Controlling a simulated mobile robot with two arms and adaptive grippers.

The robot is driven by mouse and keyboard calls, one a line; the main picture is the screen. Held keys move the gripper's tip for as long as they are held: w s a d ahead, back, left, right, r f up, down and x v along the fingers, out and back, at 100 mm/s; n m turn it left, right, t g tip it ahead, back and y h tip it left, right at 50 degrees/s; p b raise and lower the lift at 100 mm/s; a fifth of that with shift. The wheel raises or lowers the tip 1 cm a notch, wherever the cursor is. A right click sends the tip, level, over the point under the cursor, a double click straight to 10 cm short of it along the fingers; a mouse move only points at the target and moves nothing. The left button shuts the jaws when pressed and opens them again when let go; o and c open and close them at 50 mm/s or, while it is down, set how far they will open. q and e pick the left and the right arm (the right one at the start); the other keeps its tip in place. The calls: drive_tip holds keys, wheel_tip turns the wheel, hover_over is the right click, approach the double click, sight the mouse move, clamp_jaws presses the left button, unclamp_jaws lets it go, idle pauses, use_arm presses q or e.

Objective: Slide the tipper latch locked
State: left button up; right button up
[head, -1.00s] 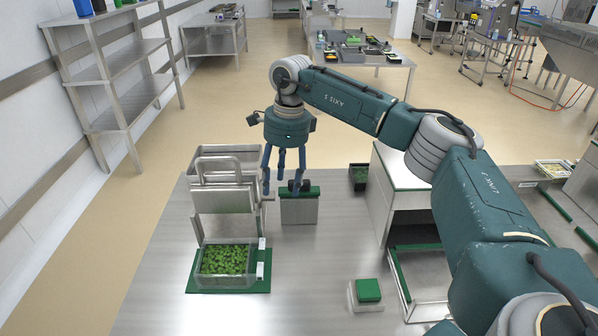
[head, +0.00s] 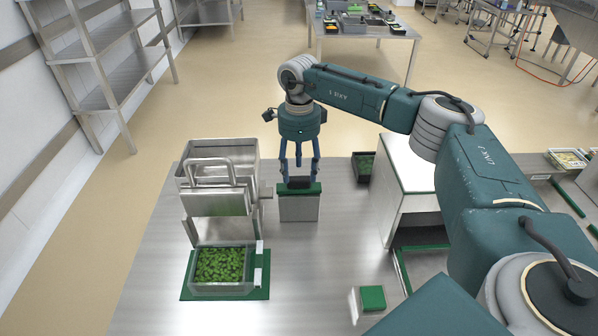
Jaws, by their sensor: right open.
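The tipper is a steel bin with a loop handle (head: 222,200), standing at the left of the steel table. Just right of it is a grey block with a green top (head: 299,206). A dark piece sits on that top and looks like the latch, but it is small and partly hidden by the fingers, so I cannot tell its position along the block. My right gripper (head: 300,178) points straight down over the block, fingers apart around or just above the dark piece. Contact is unclear. My left gripper is out of view.
A clear tray of green leaves (head: 222,265) sits on a green mat (head: 258,291) in front of the tipper. A green-topped block (head: 372,298) is at the front right. A white-topped housing (head: 409,168) stands right of my gripper. The table's middle is clear.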

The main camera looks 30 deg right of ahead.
sight(299, 180)
wheel_tip(299, 180, down, 3)
drive_tip(key=shift+w+r, duration=0.1)
drive_tip(key=shift+c, duration=0.8)
clamp_jaws()
drive_tip(key=w+a, duration=0.1)
drive_tip(key=w+a+b, duration=0.1)
drive_tip(key=a, duration=0.1)
drive_tip(key=shift+w+a, duration=0.15)
drive_tip(key=shift+a, duration=0.15)
drive_tip(key=shift+w+a, duration=0.1)
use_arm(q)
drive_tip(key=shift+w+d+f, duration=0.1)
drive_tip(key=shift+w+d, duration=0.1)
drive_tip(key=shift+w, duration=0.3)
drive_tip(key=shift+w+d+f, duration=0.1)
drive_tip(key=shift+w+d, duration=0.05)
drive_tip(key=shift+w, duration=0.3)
